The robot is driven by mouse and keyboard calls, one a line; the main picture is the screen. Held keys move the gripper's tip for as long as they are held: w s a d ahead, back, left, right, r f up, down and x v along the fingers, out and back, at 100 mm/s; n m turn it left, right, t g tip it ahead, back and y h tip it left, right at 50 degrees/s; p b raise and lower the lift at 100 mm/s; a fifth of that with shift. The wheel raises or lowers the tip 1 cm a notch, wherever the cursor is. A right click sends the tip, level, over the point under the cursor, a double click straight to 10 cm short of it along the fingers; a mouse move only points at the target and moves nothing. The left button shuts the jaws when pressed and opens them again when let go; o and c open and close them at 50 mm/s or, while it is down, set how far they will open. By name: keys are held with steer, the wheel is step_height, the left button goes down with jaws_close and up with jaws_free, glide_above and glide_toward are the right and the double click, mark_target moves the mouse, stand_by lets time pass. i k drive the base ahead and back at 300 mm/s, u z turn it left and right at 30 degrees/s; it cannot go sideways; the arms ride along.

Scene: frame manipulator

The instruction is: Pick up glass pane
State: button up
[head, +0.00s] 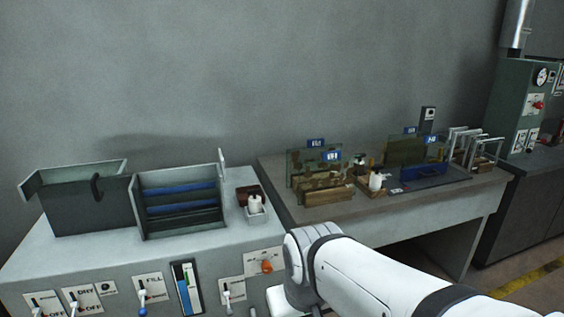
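One glass pane (296,163), greenish and see-through, stands upright behind wooden blocks on the left part of the brown table. A blue label sits at its top. A second greenish pane (404,150) stands further right, behind a dark blue tray (432,180); I cannot tell whether it is glass.
A grey bench on the left carries an open dark bin (85,205), a slotted rack with blue bars (182,225) and a white bottle (255,203). Another white bottle (376,182) stands between the panes. Metal frames (482,148) stand at the right. The brown table's front strip is clear.

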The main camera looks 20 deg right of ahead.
mark_target(333, 172)
steer(key=z, duration=0.25)
steer(key=i, duration=0.5)
steer(key=z, duration=0.8)
steer(key=i, duration=1.35)
steer(key=z, duration=0.6)
